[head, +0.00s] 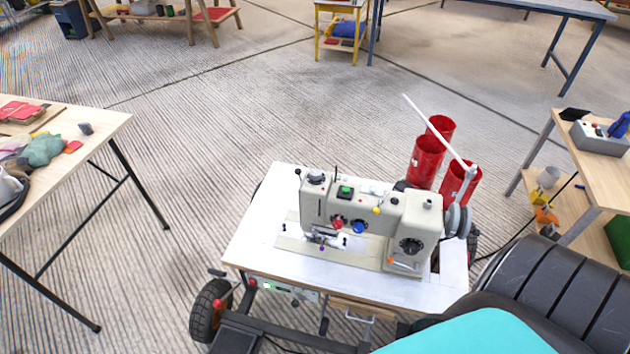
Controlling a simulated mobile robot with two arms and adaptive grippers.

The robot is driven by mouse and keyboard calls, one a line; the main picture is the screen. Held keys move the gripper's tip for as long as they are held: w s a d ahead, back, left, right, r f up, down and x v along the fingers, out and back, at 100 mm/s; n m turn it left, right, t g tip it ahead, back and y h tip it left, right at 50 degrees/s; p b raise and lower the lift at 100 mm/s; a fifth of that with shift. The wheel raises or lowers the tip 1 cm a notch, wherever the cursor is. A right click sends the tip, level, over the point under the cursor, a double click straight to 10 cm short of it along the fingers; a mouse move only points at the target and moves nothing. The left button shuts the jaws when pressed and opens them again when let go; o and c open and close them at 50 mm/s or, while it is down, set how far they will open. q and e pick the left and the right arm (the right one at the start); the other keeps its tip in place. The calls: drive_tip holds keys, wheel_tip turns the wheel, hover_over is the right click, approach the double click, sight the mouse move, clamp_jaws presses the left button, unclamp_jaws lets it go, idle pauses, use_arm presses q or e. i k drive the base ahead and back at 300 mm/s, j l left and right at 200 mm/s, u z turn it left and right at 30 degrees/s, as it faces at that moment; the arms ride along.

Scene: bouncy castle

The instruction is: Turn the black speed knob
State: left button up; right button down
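A cream sewing machine (345,215) stands upright on a white-topped wheeled table (257,231). A round black knob (410,246) is on the front face of its right-hand column, above a small orange part. I see no label that names it as the speed knob. Neither of my grippers is in view.
Tall red cylinders (425,160) and a white rod (435,132) stand behind the machine. A cluttered table (95,133) is at the left. A wooden bench (592,167) with a grey control box (597,138) is at the right. Open floor lies behind the machine.

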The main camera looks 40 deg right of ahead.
sight(294, 303)
drive_tip(key=l+z, duration=0.1)
drive_tip(key=z, duration=0.6)
drive_tip(key=k+l, duration=0.15)
drive_tip(key=k+j, duration=0.05)
drive_tip(key=k, duration=0.05)
